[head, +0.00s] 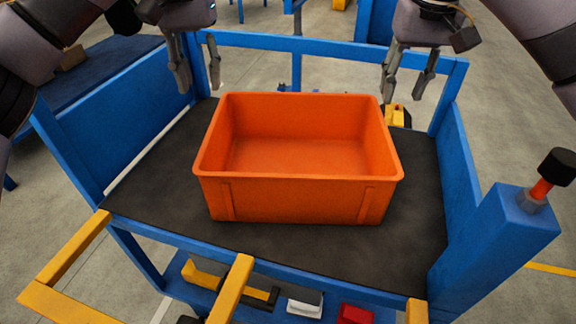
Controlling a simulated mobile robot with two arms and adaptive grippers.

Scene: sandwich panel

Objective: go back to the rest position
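My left gripper (196,78) hangs above the back left of the bench, with its fingers apart and nothing between them. My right gripper (405,86) hangs above the back right, also with its fingers apart and empty. Both are over the far side of the orange crate (297,200) and do not appear to touch it. The crate stands upright in the middle of the black bench top (270,240), and it looks empty inside.
A blue frame (280,43) with side panels encloses the bench. A yellow object (396,115) sits behind the crate's right side. A post with a red and black knob (550,180) stands at right. Yellow bars (75,255) jut out in front. A lower shelf holds small items, including a red bin (355,314).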

